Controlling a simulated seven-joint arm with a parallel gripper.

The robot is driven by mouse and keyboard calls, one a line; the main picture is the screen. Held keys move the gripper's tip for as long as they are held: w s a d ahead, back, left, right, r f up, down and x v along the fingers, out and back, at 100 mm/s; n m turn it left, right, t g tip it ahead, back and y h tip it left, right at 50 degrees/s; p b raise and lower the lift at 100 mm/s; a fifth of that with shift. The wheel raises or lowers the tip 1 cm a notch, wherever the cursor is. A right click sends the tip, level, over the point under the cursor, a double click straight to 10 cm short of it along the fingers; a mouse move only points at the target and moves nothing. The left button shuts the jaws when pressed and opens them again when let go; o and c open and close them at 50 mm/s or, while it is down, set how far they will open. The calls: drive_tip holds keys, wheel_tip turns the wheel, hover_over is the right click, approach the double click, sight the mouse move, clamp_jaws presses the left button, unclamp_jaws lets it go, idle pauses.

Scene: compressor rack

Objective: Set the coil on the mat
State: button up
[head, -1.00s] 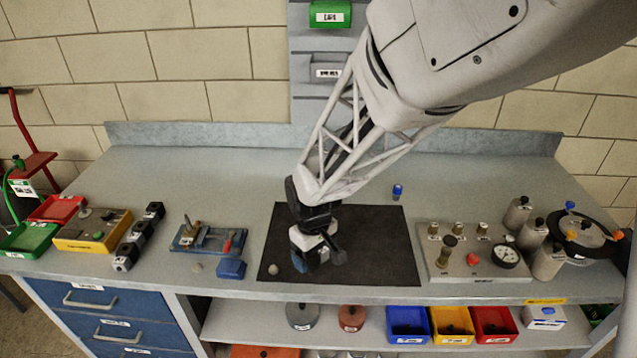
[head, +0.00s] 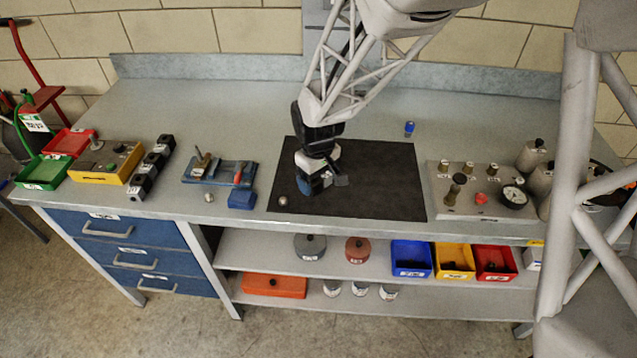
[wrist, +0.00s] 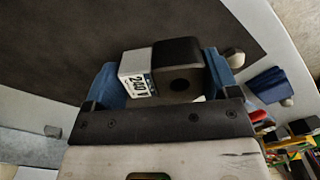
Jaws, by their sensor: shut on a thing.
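The coil (wrist: 178,70) is a black block with a white face reading 240 V and a dark round hole. My gripper (wrist: 160,80) is shut on it, with a blue finger on either side. In the head view my gripper (head: 316,186) points down over the left part of the black mat (head: 385,185). The coil is mostly hidden there by the fingers. I cannot tell whether it touches the mat.
A small round knob (head: 283,201) sits at the mat's front left corner. A blue fixture (head: 218,172) and a row of black blocks (head: 152,165) stand to the left. A gauge panel (head: 480,192) stands to the right. The mat's right half is clear.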

drive_tip(key=shift+f, duration=1.2)
drive_tip(key=shift+f, duration=0.1)
drive_tip(key=o, duration=0.9)
wheel_tip(320, 180, up, 12)
drive_tip(key=shift+w+a+r, duration=0.1)
